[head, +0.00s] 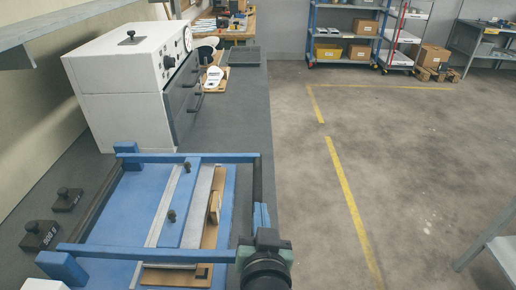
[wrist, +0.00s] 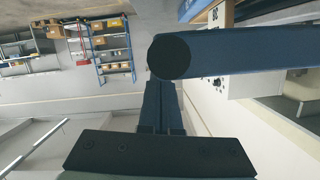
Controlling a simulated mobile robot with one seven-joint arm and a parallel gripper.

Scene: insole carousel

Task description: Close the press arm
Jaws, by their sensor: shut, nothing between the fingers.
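The press (head: 135,205) has a flat blue bed on the bench at lower left in the head view. Its press arm (head: 185,157) is a blue frame of two side bars, hinged at the left and joined at the right by a dark crossbar. The frame lies over the bed; I cannot tell how much gap is left below it. My gripper (head: 261,214) is shut and empty at the crossbar's near end. In the wrist view, my shut fingers (wrist: 162,100) point toward a blue bar with a dark round end (wrist: 170,57). Contact is unclear.
A white oven-like machine (head: 122,85) stands behind the press. Dark weights (head: 40,235) lie left of it. An insole on a board (head: 213,80) lies farther back. Shelving (head: 345,35) stands at the back.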

